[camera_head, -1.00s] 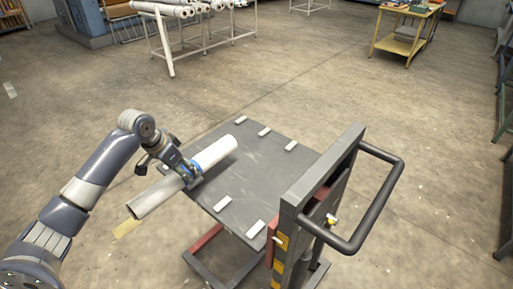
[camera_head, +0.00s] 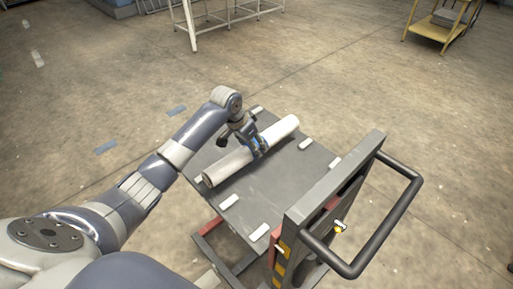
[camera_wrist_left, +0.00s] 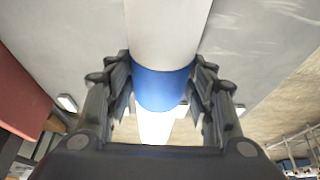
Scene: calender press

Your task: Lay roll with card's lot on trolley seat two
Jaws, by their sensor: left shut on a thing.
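My left gripper (camera_head: 262,150) is shut around the middle of a pale roll (camera_head: 282,130), with its fingers on both sides. The roll lies slantwise across the grey trolley deck (camera_head: 275,185), low over or on it; I cannot tell if it touches. In the left wrist view the roll (camera_wrist_left: 168,30) has a blue band (camera_wrist_left: 162,90) between the fingers (camera_wrist_left: 160,100). Small white blocks line the deck's edges, one (camera_head: 306,143) right of the roll's far end and another (camera_head: 228,201) right of its near end. No card is readable. My right gripper is out of view.
The trolley's upright panel (camera_head: 335,190) and black handle (camera_head: 385,235) stand at the deck's right. A white-legged rack (camera_head: 190,25) and a yellow table (camera_head: 430,30) stand far back. The floor around the trolley is clear.

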